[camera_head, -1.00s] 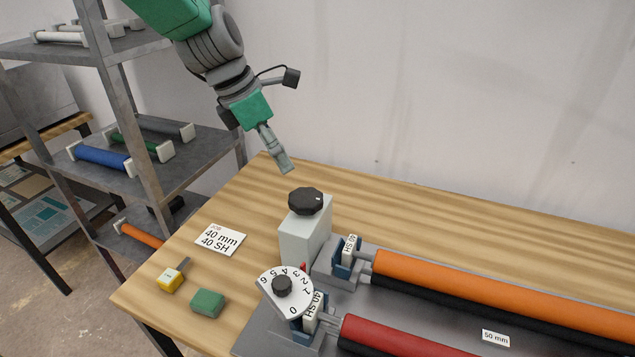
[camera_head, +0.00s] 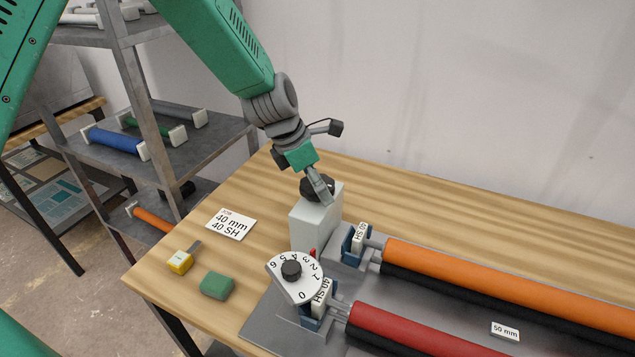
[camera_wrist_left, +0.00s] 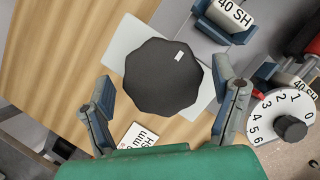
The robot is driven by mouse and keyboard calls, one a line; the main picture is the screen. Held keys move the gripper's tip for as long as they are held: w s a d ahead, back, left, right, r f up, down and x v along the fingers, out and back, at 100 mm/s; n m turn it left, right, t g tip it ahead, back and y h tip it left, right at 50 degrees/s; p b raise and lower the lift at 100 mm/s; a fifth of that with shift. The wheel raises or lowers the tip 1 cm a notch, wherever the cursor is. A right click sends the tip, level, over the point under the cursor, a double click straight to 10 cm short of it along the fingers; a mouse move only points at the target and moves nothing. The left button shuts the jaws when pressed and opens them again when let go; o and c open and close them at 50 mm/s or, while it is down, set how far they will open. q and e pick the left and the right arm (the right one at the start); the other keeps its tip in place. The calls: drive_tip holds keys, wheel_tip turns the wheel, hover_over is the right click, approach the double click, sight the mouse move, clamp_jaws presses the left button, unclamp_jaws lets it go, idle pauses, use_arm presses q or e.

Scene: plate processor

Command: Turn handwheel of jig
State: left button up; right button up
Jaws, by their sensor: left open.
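The black handwheel (camera_head: 314,188) with a white mark sits on top of the light grey block of the jig (camera_head: 316,222). In the left wrist view the handwheel (camera_wrist_left: 162,77) lies ahead of and between the spread fingers. My left gripper (camera_head: 325,198) reaches down to the handwheel from above and hides part of it. In the left wrist view my left gripper (camera_wrist_left: 166,92) is open, with a gap between each finger and the wheel. I cannot tell from the head view whether it touches. My right gripper is not in view.
A white numbered dial (camera_head: 296,277) stands in front of the block. Orange (camera_head: 480,275) and red (camera_head: 420,334) rollers lie to the right. A job card (camera_head: 231,224), yellow tool (camera_head: 180,262) and green block (camera_head: 217,286) lie on the table's left. A shelf (camera_head: 190,140) stands behind.

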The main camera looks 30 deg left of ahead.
use_arm(q)
drive_tip(key=shift+w+f, duration=0.1)
drive_tip(key=c, duration=1.2)
